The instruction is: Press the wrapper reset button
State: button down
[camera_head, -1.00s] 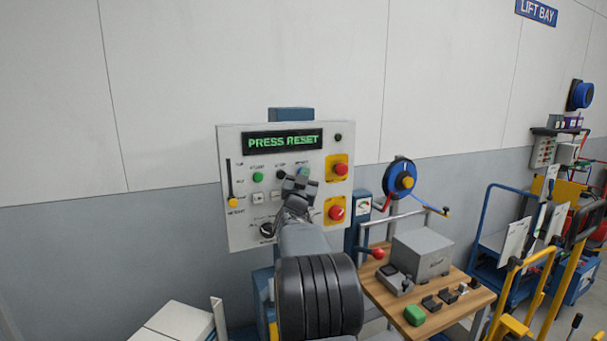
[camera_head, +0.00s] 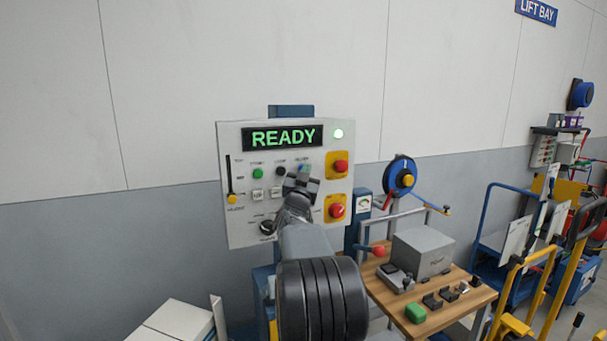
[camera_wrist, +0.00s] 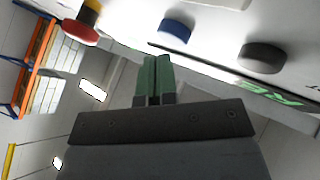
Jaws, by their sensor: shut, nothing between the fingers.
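The white control panel (camera_head: 240,215) faces me in the head view, and its display (camera_head: 282,138) reads READY in green. A round lamp (camera_head: 338,133) to the right of the display is lit pale green. My gripper (camera_head: 303,180) is shut and empty in front of the panel's upper middle, partly covering a blue button (camera_head: 304,168). In the wrist view the shut fingers (camera_wrist: 153,78) point toward the panel, with the blue button (camera_wrist: 176,32) just beyond their tips, a visible gap between. A black button (camera_wrist: 261,57) is to its right.
Two red buttons on yellow plates, an upper one (camera_head: 341,166) and a lower one (camera_head: 337,210), are right of my gripper. A green button (camera_head: 258,174) and a yellow-handled slider (camera_head: 233,198) are left. A wooden table (camera_head: 440,308) with boxes stands at the right.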

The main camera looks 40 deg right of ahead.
jog(key=shift+s+a, duration=0.1)
jog(key=shift+s, duration=0.15)
jog(key=shift+s+a+b, duration=0.3)
jog(key=shift+s+b, duration=0.4)
jog(key=shift+s, duration=0.1)
jog(key=shift+s+a+b, duration=0.35)
jog(key=shift+s+b, duration=0.4)
jog(key=shift+s+a+b, duration=0.3)
jog(key=shift+s+b, duration=0.4)
jog(key=shift+s, duration=0.1)
